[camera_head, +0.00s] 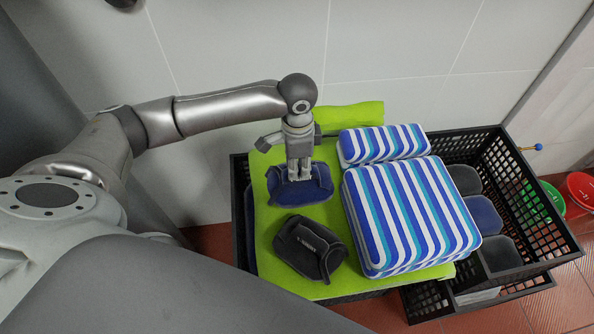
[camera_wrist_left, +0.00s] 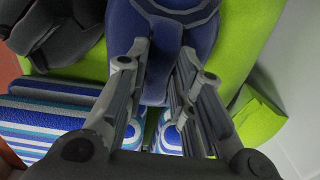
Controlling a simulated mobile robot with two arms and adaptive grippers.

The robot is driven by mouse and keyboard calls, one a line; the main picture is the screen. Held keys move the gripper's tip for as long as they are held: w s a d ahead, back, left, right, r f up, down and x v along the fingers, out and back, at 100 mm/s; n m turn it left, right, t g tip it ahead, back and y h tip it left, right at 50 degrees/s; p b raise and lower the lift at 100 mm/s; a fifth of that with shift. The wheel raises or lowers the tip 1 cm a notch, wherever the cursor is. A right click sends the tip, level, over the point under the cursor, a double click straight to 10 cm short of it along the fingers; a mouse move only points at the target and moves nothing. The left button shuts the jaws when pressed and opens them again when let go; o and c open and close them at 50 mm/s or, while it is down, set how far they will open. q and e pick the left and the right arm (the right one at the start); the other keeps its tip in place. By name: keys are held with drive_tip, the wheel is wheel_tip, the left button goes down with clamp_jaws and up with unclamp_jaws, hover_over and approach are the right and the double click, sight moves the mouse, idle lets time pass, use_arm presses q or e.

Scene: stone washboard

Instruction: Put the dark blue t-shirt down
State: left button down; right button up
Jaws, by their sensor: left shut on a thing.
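The dark blue t-shirt (camera_head: 300,186) is a folded bundle on the left part of the green cloth (camera_head: 267,238). My left gripper (camera_head: 300,174) points down at it from above and is shut on it. In the left wrist view, the t-shirt (camera_wrist_left: 178,28) shows beyond and between the fingers of the left gripper (camera_wrist_left: 163,62). The t-shirt appears to touch the green cloth, but its underside is hidden. My right gripper is not in view.
A black folded garment (camera_head: 309,248) lies in front of the t-shirt. Blue-and-white striped folded towels (camera_head: 411,213) lie to the right. A black crate (camera_head: 541,217) holds several dark folded garments. A tiled wall (camera_head: 400,50) stands behind. Green (camera_head: 551,198) and red (camera_head: 581,188) round items sit at the far right.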

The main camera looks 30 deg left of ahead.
use_arm(q)
drive_tip(key=shift+a+f, duration=0.15)
drive_tip(key=shift+f, duration=0.15)
drive_tip(key=f, duration=0.3)
drive_tip(key=shift+w+a+f, duration=0.2)
drive_tip(key=shift+w+f, duration=0.15)
drive_tip(key=c, duration=1.3)
unclamp_jaws()
drive_tip(key=shift+o, duration=0.2)
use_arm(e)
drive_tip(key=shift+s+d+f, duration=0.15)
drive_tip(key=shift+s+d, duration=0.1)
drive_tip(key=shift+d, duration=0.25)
use_arm(q)
drive_tip(key=shift+r, duration=0.1)
drive_tip(key=shift+r, duration=0.5)
wheel_tip(320, 180, up, 11)
drive_tip(key=shift+p, duration=0.35)
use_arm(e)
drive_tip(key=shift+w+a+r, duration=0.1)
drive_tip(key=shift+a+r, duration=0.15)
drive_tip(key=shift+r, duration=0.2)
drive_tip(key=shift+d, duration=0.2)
use_arm(q)
drive_tip(key=shift+s+d+f, duration=0.1)
